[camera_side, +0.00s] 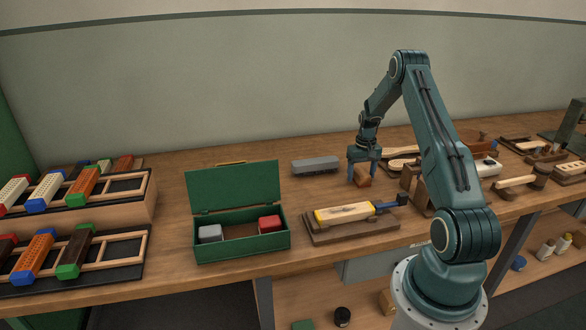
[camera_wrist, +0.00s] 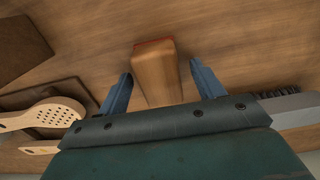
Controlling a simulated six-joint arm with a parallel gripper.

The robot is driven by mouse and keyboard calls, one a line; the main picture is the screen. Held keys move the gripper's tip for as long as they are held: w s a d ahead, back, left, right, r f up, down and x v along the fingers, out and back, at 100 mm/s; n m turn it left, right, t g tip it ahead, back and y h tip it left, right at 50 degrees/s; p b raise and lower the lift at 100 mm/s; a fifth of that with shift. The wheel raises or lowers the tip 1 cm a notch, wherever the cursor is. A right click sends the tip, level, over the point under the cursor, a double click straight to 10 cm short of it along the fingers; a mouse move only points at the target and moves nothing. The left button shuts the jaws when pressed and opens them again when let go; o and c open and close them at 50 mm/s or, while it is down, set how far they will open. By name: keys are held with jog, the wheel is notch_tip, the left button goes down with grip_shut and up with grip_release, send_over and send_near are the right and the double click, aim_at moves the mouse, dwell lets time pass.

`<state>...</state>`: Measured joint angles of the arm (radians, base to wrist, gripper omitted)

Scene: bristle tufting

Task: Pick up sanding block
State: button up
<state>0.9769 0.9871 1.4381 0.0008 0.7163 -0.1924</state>
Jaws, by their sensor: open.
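The sanding block (camera_side: 362,176) is a brown wooden block with a reddish underside layer, lying on the wooden bench near the middle. In the wrist view the block (camera_wrist: 157,75) shows between my two blue fingers, with its reddish edge at the far end. My gripper (camera_side: 364,162) is over the block, pointing down, its fingers one on each side. In the wrist view my gripper (camera_wrist: 158,82) is open, with a gap between each finger and the block. The near end of the block is hidden by the gripper body.
A grey brush-like block (camera_side: 315,165) lies to the left. A green open box (camera_side: 240,248) with a grey and a red block stands front left. A yellow piece on a wooden fixture (camera_side: 350,234) is in front. Wooden paddles (camera_wrist: 42,115) lie close by on the other side.

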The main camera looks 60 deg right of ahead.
aim_at(361, 172)
jog(key=shift+c, duration=0.2)
dwell(0.3)
jog(key=c, duration=1)
jog(key=shift+c, duration=0.2)
notch_tip(361, 172, up, 20)
dwell(0.5)
jog(key=shift+o, duration=1.1)
jog(key=shift+c, duration=0.6)
jog(key=shift+a, duration=0.1)
